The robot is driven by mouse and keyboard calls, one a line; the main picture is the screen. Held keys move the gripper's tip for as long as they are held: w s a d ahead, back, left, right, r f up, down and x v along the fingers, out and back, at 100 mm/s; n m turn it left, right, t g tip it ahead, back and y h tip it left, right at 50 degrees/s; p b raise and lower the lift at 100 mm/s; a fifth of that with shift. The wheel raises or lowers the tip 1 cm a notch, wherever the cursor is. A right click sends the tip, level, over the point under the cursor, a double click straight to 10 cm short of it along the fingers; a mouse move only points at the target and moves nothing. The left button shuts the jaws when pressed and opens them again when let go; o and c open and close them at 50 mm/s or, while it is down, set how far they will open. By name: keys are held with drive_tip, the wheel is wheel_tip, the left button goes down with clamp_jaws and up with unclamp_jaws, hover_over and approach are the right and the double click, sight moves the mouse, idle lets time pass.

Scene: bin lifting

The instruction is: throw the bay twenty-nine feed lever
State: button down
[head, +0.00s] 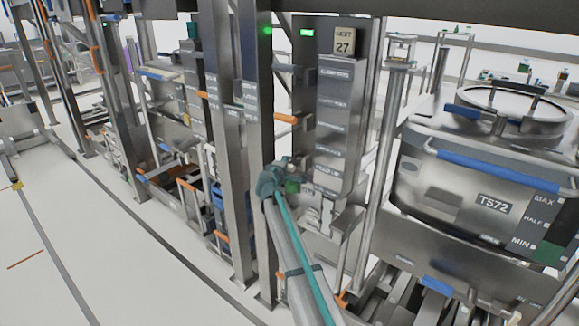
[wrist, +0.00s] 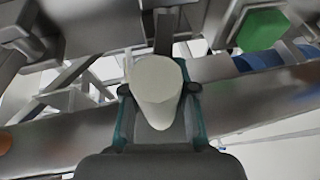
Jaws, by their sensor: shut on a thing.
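My gripper (head: 277,177) is at the lower front of the grey cabinet marked 27 (head: 338,110). In the wrist view my gripper (wrist: 158,90) has its two fingers on either side of a pale rounded lever knob (wrist: 156,78) and is shut on it. A dark stem (wrist: 164,32) runs from behind the knob to the top of that view. In the head view my gripper hides the knob. The plate above the cabinet (head: 344,41) reads 27; no plate reading 29 can be made out.
A green block (wrist: 262,28) sits just right of the knob; a green piece also shows beside my gripper in the head view (head: 292,187). A steel post (head: 257,90) stands close left of my gripper. A steel bin marked TS72 (head: 430,185) is at right. Open floor (head: 100,250) lies left.

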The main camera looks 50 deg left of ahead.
drive_tip(key=shift+w+r, duration=0.35)
drive_tip(key=shift+r, duration=0.55)
drive_tip(key=c, duration=1)
unclamp_jaws()
drive_tip(key=shift+o, duration=0.2)
drive_tip(key=shift+d, duration=0.15)
drive_tip(key=shift+s+f, duration=0.15)
drive_tip(key=shift+f, duration=0.05)
drive_tip(key=shift+s+d, duration=0.25)
drive_tip(key=shift+s, duration=0.15)
drive_tip(key=v, duration=1.1)
drive_tip(key=shift+r, duration=0.2)
drive_tip(key=shift+w, duration=0.1)
